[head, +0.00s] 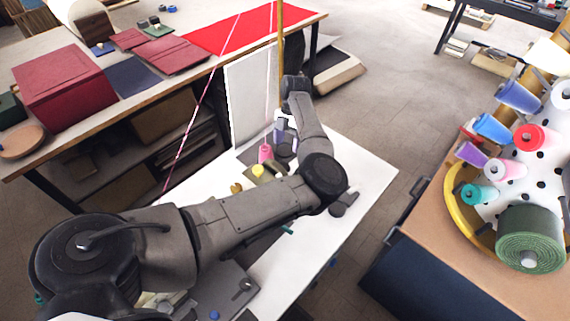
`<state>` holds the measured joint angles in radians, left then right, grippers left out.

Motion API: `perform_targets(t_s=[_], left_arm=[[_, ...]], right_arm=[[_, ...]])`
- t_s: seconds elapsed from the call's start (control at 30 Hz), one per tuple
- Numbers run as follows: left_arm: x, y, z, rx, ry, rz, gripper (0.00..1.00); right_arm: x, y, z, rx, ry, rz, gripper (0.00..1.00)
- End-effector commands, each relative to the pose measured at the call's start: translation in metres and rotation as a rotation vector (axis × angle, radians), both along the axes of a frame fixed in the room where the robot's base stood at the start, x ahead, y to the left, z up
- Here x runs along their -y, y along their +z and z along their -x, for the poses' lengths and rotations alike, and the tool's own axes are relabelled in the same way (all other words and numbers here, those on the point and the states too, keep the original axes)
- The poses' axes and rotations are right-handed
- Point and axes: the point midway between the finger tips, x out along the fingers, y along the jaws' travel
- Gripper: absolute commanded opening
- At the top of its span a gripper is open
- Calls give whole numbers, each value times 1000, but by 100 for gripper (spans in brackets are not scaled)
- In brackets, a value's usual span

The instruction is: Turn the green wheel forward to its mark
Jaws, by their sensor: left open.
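I cannot make out a green wheel or its mark for certain. My left arm covers the middle of the white-topped bench (372,180), where a small teal-green piece (287,229) sticks out from under the forearm. My left gripper (281,138) points down at the far part of this bench, beside a white upright panel (248,100). It is open; its fingertips are small and partly hidden, and I cannot tell whether they touch anything. My right gripper is not in view.
A pink spool (265,153) and a yellow piece (258,170) stand close to the left gripper. A table at left holds a dark red box (64,87) and red cloth (240,32). At right, a wooden table holds coloured spools and a green roll (530,236).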

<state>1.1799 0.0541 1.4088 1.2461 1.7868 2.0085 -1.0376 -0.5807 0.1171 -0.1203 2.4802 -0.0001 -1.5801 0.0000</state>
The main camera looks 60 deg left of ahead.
Motion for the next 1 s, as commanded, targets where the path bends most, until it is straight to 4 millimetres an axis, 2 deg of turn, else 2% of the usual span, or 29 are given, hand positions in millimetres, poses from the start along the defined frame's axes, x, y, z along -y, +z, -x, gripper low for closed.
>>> perform_targets(t_s=[0.2,0.43,0.67,1.0], left_arm=[[12,-37,13,-4,1,-3,74],[20,-61,21,-3,0,-3,74],[24,-71,24,-1,1,-3,74],[25,-72,24,-1,1,-3,72]], right_arm=[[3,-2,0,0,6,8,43],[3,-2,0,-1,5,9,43],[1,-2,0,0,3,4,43],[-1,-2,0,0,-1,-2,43]])
